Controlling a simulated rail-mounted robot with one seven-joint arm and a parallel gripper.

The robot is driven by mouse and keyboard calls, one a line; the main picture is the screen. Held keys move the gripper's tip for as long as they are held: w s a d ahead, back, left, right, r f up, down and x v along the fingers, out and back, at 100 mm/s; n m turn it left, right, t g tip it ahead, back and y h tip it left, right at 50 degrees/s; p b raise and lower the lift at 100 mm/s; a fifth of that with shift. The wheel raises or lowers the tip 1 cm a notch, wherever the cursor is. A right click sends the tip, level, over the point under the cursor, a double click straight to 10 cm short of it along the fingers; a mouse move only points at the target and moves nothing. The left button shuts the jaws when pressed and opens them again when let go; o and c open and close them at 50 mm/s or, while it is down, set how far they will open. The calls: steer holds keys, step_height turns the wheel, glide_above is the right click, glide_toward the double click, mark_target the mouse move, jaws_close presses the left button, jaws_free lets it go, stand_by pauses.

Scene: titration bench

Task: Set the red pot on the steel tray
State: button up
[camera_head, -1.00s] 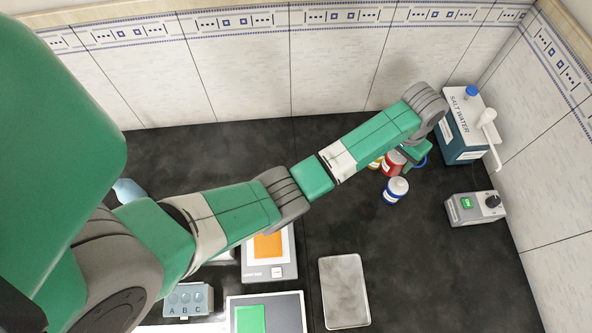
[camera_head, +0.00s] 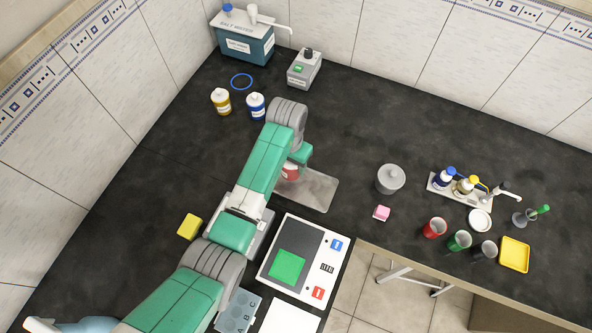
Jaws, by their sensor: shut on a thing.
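The red pot (camera_head: 289,173) shows in part below the end of my arm, with its upper part hidden. My gripper (camera_head: 292,163) is shut on it, and the fingers are mostly hidden by the wrist. The steel tray (camera_head: 318,191) is a flat grey rectangle on the dark bench. The red pot appears over the left part of the tray. I cannot tell whether its base touches the tray.
A yellow pot (camera_head: 220,101) and a blue pot (camera_head: 256,106) stand behind, near a blue ring (camera_head: 241,82). A panel with a green square (camera_head: 287,266) lies in front of the tray.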

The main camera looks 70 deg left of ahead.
steer(key=shift+f+b, duration=0.35)
steer(key=shift+f, duration=2.1)
steer(key=shift+f, duration=0.1)
steer(key=o, duration=1.1)
step_height(320, 180, up, 12)
steer(key=shift+s+a+r+p, duration=0.1)
steer(key=shift+a+p, duration=0.05)
steer(key=shift+p, duration=0.8)
